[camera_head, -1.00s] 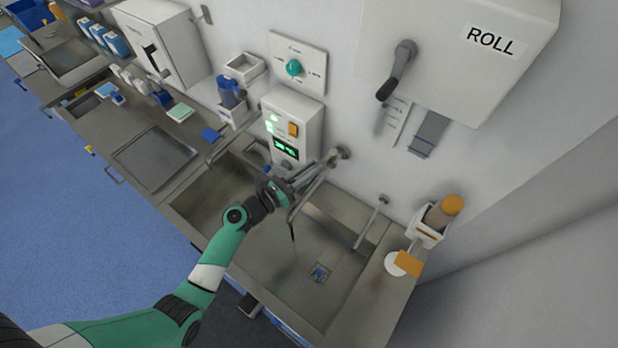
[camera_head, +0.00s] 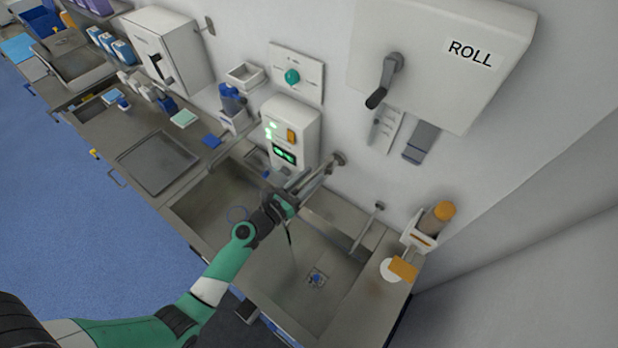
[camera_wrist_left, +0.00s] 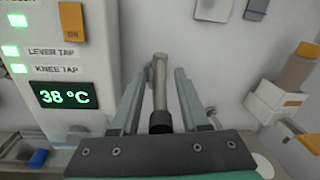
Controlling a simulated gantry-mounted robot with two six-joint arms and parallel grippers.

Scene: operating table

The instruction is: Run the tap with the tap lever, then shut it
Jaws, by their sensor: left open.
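The wall tap (camera_head: 338,159) reaches out over the steel sink (camera_head: 335,262), and its near end is partly hidden by my left gripper (camera_head: 294,184). In the left wrist view a beige rod with a black lower end (camera_wrist_left: 159,85) stands between the two grey fingers. The fingers are open with a gap on both sides of the rod. I cannot tell whether this rod is the tap lever. A thin dark line hangs below the gripper; I cannot tell whether it is water. My right gripper is out of view.
A white control box (camera_head: 291,132) with an orange switch and green lights is close behind the gripper. In the wrist view its display (camera_wrist_left: 62,94) reads 38 °C. A second pipe (camera_head: 368,226) and an orange-topped bottle (camera_head: 437,217) are to the right.

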